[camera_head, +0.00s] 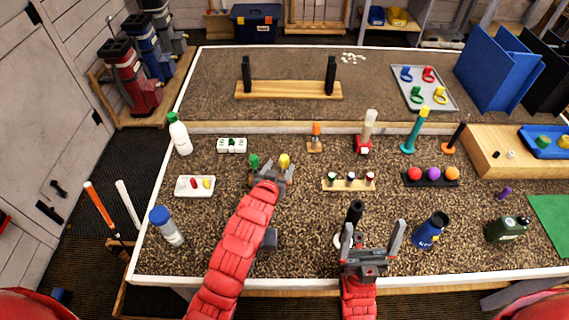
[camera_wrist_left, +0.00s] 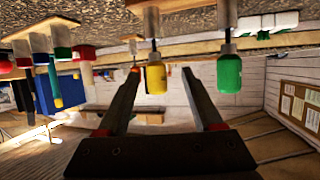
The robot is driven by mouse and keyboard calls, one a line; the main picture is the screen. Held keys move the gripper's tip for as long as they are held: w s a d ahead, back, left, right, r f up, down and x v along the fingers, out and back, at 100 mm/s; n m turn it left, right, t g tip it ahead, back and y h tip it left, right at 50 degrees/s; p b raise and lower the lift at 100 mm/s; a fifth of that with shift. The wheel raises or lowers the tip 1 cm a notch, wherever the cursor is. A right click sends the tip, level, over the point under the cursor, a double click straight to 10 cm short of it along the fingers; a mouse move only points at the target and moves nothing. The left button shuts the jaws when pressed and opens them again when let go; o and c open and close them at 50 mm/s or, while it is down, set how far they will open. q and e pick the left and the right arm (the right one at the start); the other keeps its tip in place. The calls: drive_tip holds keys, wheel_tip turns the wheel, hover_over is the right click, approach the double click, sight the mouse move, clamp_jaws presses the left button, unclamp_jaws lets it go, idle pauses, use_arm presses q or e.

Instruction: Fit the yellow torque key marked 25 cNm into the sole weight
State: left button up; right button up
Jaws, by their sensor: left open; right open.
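The yellow key (camera_head: 284,160) stands just past my left gripper (camera_head: 272,178) in the head view, beside a green key (camera_head: 254,161). In the left wrist view the yellow key (camera_wrist_left: 155,77) shows between the two open fingers of my left gripper (camera_wrist_left: 165,85), apparently beyond their tips. The green key (camera_wrist_left: 229,73) is outside the fingers, to the right. No marking is legible on either key. My right gripper (camera_head: 373,240) is open and empty near the table's front edge, fingers pointing away. I cannot make out the sole weight.
A black upright tool (camera_head: 354,212) stands close to the left of my right gripper.

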use_arm(q)
drive_tip(key=shift+d+r+x, duration=0.1)
drive_tip(key=shift+x, duration=0.95)
drive_tip(key=shift+d+r+x, duration=0.1)
drive_tip(key=shift+r+x, duration=0.05)
drive_tip(key=shift+x, duration=0.95)
drive_tip(key=shift+d+r+x, duration=0.1)
drive_tip(key=shift+x, duration=0.95)
clamp_jaws()
